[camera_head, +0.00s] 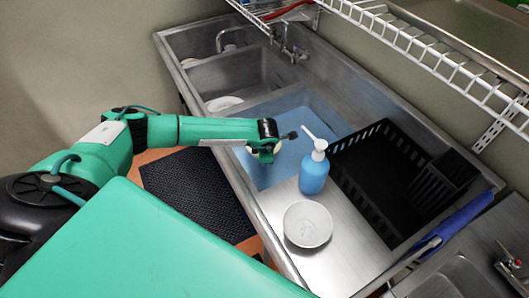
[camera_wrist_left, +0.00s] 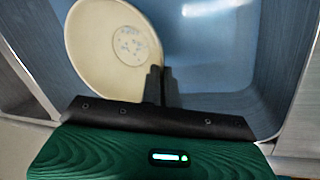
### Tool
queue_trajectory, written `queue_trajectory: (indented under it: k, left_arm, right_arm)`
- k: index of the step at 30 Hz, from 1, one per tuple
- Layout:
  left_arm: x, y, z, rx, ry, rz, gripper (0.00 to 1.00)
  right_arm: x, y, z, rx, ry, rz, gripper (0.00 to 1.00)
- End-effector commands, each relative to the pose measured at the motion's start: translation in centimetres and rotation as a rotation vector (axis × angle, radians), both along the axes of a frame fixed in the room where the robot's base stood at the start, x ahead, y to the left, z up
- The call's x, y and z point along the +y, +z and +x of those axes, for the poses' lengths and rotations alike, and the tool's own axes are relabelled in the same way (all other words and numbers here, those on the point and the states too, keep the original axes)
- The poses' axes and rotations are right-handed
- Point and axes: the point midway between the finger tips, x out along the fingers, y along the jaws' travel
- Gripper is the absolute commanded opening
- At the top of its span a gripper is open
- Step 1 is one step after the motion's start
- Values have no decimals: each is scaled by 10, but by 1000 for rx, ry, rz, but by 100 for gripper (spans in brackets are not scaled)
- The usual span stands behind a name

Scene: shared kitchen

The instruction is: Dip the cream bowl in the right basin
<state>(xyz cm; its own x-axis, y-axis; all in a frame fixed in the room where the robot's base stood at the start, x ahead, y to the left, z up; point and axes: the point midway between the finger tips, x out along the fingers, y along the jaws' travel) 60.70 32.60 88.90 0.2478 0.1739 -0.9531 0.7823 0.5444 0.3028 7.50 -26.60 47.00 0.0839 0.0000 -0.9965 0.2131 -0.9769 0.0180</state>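My left gripper (camera_head: 290,136) reaches over the near side of the right basin (camera_head: 325,115), which holds blue water. In the left wrist view its fingers (camera_wrist_left: 158,84) are close together on the rim of the cream bowl (camera_wrist_left: 88,38). In the head view the gripper hides most of the bowl, and only a cream edge (camera_head: 251,150) shows. I cannot tell whether the bowl touches the water. My right gripper is not in view.
A blue soap bottle (camera_head: 314,175) and a pale dish (camera_head: 308,224) stand on the steel counter right of the basin. A black rack (camera_head: 375,175) lies beyond them. Another basin (camera_head: 235,75) holds a pale plate (camera_head: 225,103). A wire shelf (camera_head: 420,48) overhangs the back.

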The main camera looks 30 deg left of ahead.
Motion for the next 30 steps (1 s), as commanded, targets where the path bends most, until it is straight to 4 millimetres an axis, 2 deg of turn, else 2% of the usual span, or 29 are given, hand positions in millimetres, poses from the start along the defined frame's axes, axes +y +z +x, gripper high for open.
queue_trajectory:
  k: [1, 6, 21, 30]
  left_arm:
    - [0, -10, 0, -1, 0, 1, 0]
    - [0, -33, 0, -1, 0, 0, 0]
    - [0, -92, 0, -1, 0, -1, 0]
    - [-1, -116, 1, -1, 0, -2, 0]
  right_arm:
    - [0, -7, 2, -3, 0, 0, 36]
    - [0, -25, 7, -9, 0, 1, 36]
    - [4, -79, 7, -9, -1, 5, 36]
    - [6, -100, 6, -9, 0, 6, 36]
